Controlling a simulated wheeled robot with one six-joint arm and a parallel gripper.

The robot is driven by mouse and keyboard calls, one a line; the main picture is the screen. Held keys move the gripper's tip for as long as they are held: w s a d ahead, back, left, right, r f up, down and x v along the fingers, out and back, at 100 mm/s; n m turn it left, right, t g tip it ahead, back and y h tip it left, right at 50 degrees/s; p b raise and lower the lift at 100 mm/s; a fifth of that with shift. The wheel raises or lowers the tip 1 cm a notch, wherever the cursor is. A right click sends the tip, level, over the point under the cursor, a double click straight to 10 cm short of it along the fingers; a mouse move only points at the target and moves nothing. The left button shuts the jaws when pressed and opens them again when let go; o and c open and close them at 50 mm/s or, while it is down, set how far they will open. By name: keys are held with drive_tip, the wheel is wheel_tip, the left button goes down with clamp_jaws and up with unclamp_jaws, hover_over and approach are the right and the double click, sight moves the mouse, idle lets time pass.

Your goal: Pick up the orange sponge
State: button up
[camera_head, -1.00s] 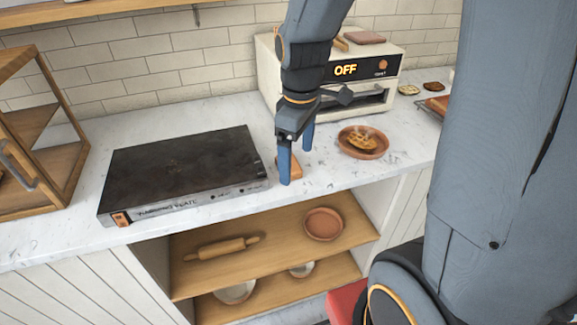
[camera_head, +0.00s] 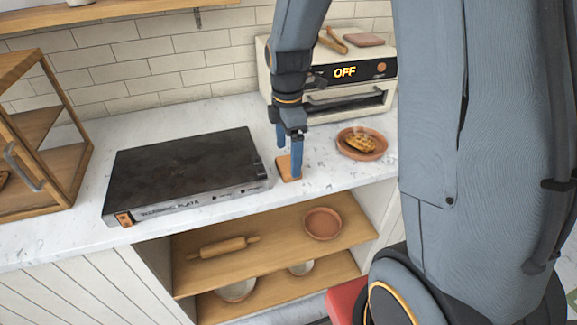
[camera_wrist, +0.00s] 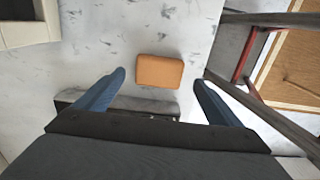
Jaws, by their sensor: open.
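The orange sponge (camera_head: 284,168) lies flat on the marble counter, just right of the black warming plate. My gripper (camera_head: 289,160) points down over it, and its blue fingers partly hide the sponge in the head view. In the wrist view the sponge (camera_wrist: 160,71) shows whole, a small rounded block. It sits between the lines of the two spread fingers and slightly beyond their tips. My gripper (camera_wrist: 159,78) is open and empty. I cannot tell exactly how high the fingertips are above the counter.
The warming plate (camera_head: 185,170) stands close on the left. A terracotta plate with a waffle (camera_head: 361,145) is to the right. An oven reading OFF (camera_head: 345,88) stands behind. A wooden-framed cabinet (camera_head: 65,150) is at far left. Open shelves (camera_head: 275,240) lie below the counter edge.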

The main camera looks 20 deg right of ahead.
sight(288, 164)
drive_tip(key=shift+w+f+p, duration=0.1)
drive_tip(key=shift+f+p, duration=0.35)
drive_tip(key=shift+f, duration=1.25)
drive_tip(key=c, duration=1.2)
drive_tip(key=shift+r, duration=0.1)
wheel_tip(288, 164, up, 10)
drive_tip(key=shift+f+b, duration=0.1)
drive_tip(key=shift+b, duration=1.1)
